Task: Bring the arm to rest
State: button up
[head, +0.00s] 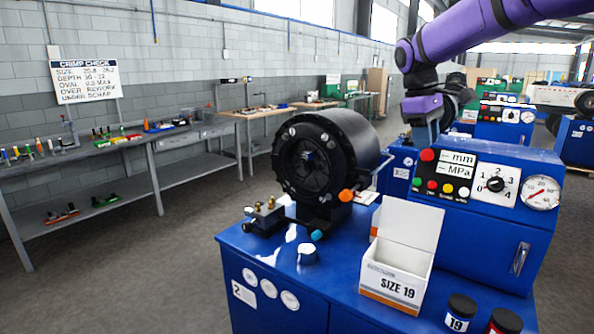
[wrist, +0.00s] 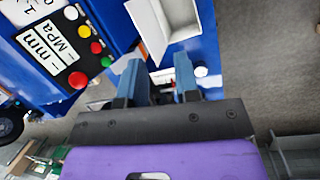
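My purple arm reaches in from the upper right in the head view. My gripper (head: 424,135) hangs above and behind the blue crimper cabinet (head: 240,262), near the left end of the control box (head: 470,226). In the wrist view my gripper (wrist: 158,82) shows two blue fingers spread apart with a gap between them. Nothing is held between them. The fingers point toward the cabinet top, beside the control panel with its coloured buttons.
A black crimper head (head: 318,160) stands on the cabinet, left of my gripper. An open white box (head: 400,272) marked SIZE 19 and two dark-lidded jars (head: 461,312) stand at the front. A grey workbench (head: 150,148) runs along the left wall. The floor between is clear.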

jog(key=s+r+m+t+y, duration=0.1)
jog(key=s+m, duration=0.1)
jog(key=s, duration=0.7)
jog(key=s+r+m+t, duration=0.2)
jog(key=s, duration=0.8)
jog(key=s+f+m+t, duration=0.1)
jog(key=s+f+m, duration=0.1)
jog(key=s, duration=0.5)
jog(key=s+d+f+m+t+y, duration=0.1)
jog(key=s+f+m+t, duration=0.1)
jog(key=s+f, duration=0.3)
jog(key=s, duration=0.3)
jog(key=shift+s+d+y, duration=0.15)
jog(key=shift+y, duration=0.15)
